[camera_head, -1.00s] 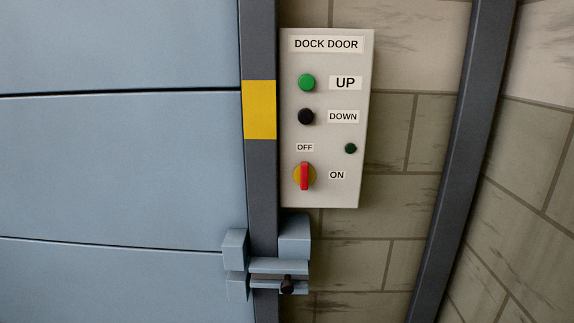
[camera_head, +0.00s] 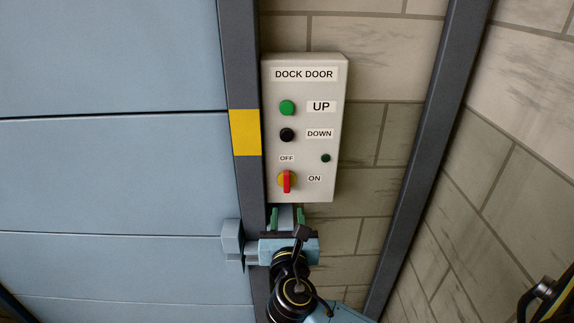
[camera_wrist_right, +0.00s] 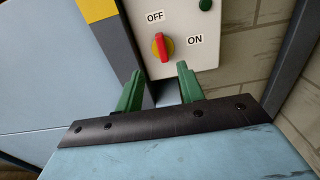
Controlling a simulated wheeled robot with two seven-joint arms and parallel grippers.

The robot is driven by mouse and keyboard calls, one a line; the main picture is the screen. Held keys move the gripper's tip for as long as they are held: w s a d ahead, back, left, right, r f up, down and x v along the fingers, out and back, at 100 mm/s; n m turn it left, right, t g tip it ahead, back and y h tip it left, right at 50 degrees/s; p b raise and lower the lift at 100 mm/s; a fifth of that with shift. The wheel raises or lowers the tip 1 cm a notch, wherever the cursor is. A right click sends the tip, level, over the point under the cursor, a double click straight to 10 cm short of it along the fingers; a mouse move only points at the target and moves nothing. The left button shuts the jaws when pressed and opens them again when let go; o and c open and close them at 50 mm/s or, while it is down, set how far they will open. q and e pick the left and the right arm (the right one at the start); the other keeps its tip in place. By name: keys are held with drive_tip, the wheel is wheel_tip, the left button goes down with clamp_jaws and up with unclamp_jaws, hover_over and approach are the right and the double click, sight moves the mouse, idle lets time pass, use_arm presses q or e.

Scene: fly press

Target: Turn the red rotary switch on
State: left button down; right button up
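The red rotary switch (camera_head: 287,181) has a red handle on a yellow disc, low on the grey DOCK DOOR panel (camera_head: 318,90). Its handle stands upright, with OFF above it and ON to its right. In the right wrist view the switch (camera_wrist_right: 162,47) is just beyond the fingertips, unobstructed. My right gripper (camera_head: 287,212) is below the switch near the panel's lower edge. Its two green fingers are apart with nothing between them; the right wrist view shows this open gap (camera_wrist_right: 159,72) too. My left gripper is not in view.
The panel also has a green UP button (camera_head: 288,107), a black DOWN button (camera_head: 287,134) and a dark green lamp (camera_head: 325,158). A light blue latch (camera_head: 231,240) is on the door post beside my right gripper. A dark beam (camera_head: 425,130) stands to the right.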

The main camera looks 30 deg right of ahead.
sight(287, 178)
drive_tip(key=x, duration=0.9)
drive_tip(key=r+x, duration=0.1)
drive_tip(key=x, duration=0.3)
drive_tip(key=shift+w+d+p, duration=0.15)
drive_tip(key=shift+p, duration=0.2)
clamp_jaws()
